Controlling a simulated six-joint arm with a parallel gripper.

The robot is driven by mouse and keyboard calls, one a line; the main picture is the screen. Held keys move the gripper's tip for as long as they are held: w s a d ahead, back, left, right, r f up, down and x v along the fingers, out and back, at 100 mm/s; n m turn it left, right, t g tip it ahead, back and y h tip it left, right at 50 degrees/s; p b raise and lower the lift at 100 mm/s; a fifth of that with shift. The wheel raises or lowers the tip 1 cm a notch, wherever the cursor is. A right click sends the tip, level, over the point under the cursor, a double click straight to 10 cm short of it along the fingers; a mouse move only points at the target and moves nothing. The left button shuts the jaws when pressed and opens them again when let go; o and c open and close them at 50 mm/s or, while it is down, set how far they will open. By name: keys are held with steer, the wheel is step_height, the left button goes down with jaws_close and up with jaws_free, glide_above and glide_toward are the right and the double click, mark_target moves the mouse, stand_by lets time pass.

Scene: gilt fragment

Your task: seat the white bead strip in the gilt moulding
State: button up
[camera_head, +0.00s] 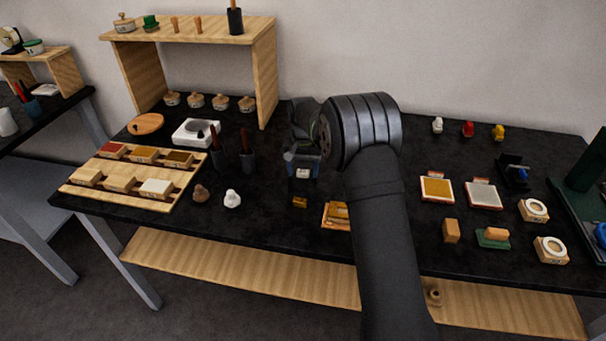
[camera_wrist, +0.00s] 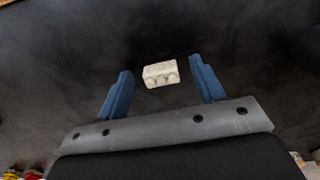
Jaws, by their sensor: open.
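The white bead strip (camera_wrist: 161,74) is a short pale block with rounded beads along one side. In the wrist view it lies between and just beyond the blue fingertips of my open gripper (camera_wrist: 160,82), with a gap on each side. In the head view the strip (camera_head: 303,173) rests on the black table below my gripper (camera_head: 303,165), partly hidden by it. A small gilt piece (camera_head: 300,202) lies on the table in front of the strip. A gold-topped piece (camera_head: 337,215), which may be the gilt moulding, is partly hidden by my arm.
A wooden tray of coloured blocks (camera_head: 88,191) and dark tool cups (camera_head: 247,160) stand to the left. A brown figure (camera_head: 201,193) and white figure (camera_head: 232,199) stand nearer. Gold and grey pads (camera_head: 437,189) and ring-topped blocks (camera_head: 550,250) are at right. The table's back middle is mostly clear.

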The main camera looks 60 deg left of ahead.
steer(key=c, duration=1.1)
steer(key=shift+o, duration=0.2)
steer(key=shift+r, duration=0.1)
